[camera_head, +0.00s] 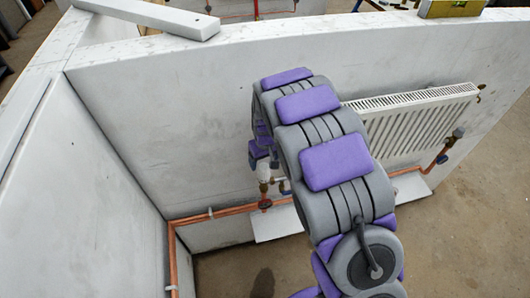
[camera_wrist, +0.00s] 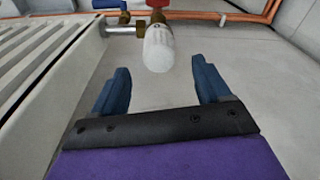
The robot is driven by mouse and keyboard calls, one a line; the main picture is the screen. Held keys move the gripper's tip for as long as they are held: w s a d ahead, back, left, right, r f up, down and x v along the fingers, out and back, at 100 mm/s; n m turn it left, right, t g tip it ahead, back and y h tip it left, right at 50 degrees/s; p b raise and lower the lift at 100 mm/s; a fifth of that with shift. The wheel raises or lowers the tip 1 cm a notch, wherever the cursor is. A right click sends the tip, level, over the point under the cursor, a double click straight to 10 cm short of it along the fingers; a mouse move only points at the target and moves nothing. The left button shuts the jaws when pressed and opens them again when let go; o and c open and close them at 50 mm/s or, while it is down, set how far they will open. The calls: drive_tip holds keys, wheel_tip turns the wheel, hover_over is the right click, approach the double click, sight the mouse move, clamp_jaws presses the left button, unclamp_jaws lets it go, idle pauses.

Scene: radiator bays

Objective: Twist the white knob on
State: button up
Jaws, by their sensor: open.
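The white knob (camera_wrist: 159,48) is a ribbed, rounded cap on the radiator valve. In the wrist view it lies just beyond and between the fingertips of my gripper (camera_wrist: 162,80). The two blue fingers are open, one on each side, with visible space to the knob. In the head view the knob (camera_head: 264,170) shows small beside my arm, with brass and red fittings below it. My gripper (camera_head: 260,150) is mostly hidden behind the arm there. The white radiator (camera_head: 420,122) hangs on the wall, partly covered by my arm.
Copper pipes (camera_head: 195,218) run low along the walls and connect at the valve. A blue-handled valve (camera_head: 442,158) sits at the radiator's far end. A white beam (camera_head: 150,16) and a yellow level (camera_head: 452,8) lie on the wall tops. The floor in the bay is mostly clear.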

sight(264, 173)
drive_tip(key=f, duration=0.5)
drive_tip(key=w+f+b, duration=0.1)
drive_tip(key=f, duration=0.2)
drive_tip(key=shift+a+f, duration=0.2)
drive_tip(key=c, duration=1.1)
drive_tip(key=shift+s, duration=0.1)
drive_tip(key=shift+c, duration=0.2)
drive_tip(key=shift+f, duration=0.1)
drive_tip(key=shift+s, duration=0.1)
